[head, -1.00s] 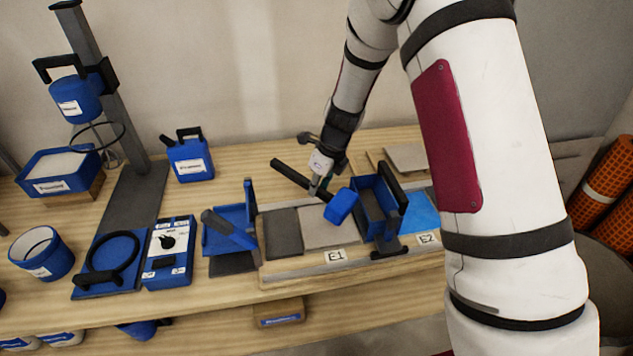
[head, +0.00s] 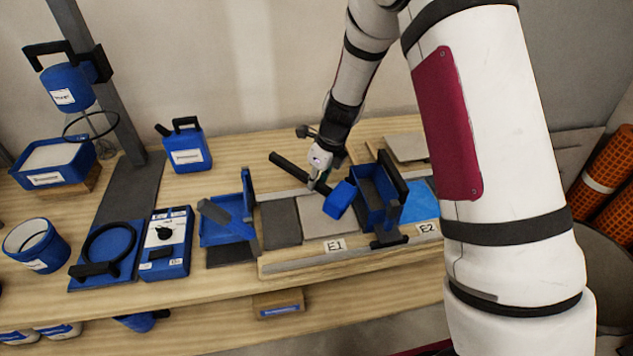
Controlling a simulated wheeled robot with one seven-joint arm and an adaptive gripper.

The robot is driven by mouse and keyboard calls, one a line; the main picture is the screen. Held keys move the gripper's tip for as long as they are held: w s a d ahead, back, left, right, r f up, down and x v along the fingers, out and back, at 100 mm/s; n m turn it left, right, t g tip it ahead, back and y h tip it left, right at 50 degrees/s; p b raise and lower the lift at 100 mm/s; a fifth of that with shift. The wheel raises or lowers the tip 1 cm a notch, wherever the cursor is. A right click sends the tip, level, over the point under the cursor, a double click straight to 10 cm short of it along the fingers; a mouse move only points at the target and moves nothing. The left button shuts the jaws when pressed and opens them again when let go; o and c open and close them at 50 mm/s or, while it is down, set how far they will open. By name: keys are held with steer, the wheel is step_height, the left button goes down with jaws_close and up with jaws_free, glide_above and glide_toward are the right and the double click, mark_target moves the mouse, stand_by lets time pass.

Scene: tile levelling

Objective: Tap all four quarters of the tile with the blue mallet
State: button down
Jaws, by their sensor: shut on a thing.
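My gripper (head: 320,183) is shut on the dark handle of the blue mallet (head: 340,198). The handle slants from upper left to lower right, with the blue head at its lower right end. The mallet head is over the right part of the light grey tile (head: 313,229), beside the blue box-shaped tool. I cannot tell whether the head touches the tile. The tile lies in the section labelled E1 (head: 335,245). The gripper and mallet hide part of its back and right side.
A blue open box tool (head: 366,207) stands right of the tile, near label E2 (head: 427,228). A dark grey slab (head: 281,223) adjoins the tile's left. A blue trowel-like tool (head: 228,220) and a control box (head: 165,243) stand further left. Bare bench (head: 245,150) shows behind.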

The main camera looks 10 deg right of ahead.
stand_by(0.3)
step_height(320, 180, down, 5)
steer(key=b, duration=0.3)
steer(key=shift+f+b, duration=0.2)
steer(key=shift+b, duration=0.15)
step_height(320, 180, up, 6)
steer(key=p, duration=0.5)
steer(key=shift+f, duration=0.1)
steer(key=shift+w, duration=0.15)
